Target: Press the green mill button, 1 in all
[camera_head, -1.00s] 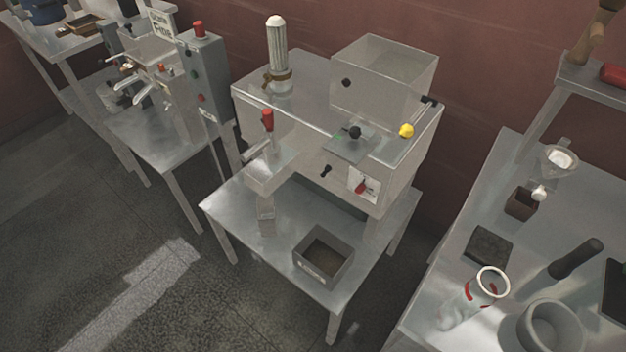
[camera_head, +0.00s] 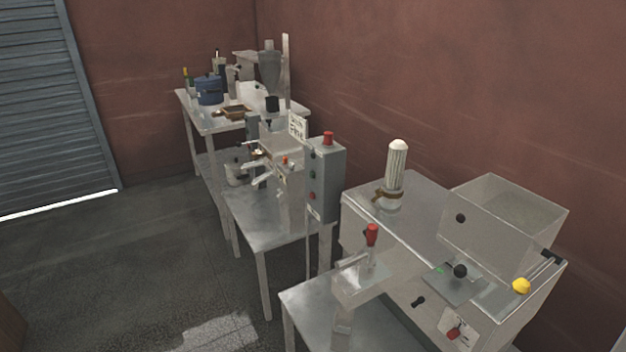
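A grey control box (camera_head: 327,182) stands upright near the middle of the view, with a red knob (camera_head: 328,138) on top. Its left face carries a column of small buttons. One looks dark green (camera_head: 312,175) and a red one (camera_head: 312,196) sits below it. I cannot tell for sure that this is the mill button. A tiny green mark (camera_head: 440,270) also shows on the powder filler (camera_head: 400,250) at the right. Neither of my grippers is in view.
Steel tables (camera_head: 262,218) with machines run along the red wall. A far table holds a blue pot (camera_head: 208,90) and a grey funnel-shaped hopper (camera_head: 270,70). A grey shutter (camera_head: 50,100) is at the left. The dark floor (camera_head: 150,240) in front of the tables is clear.

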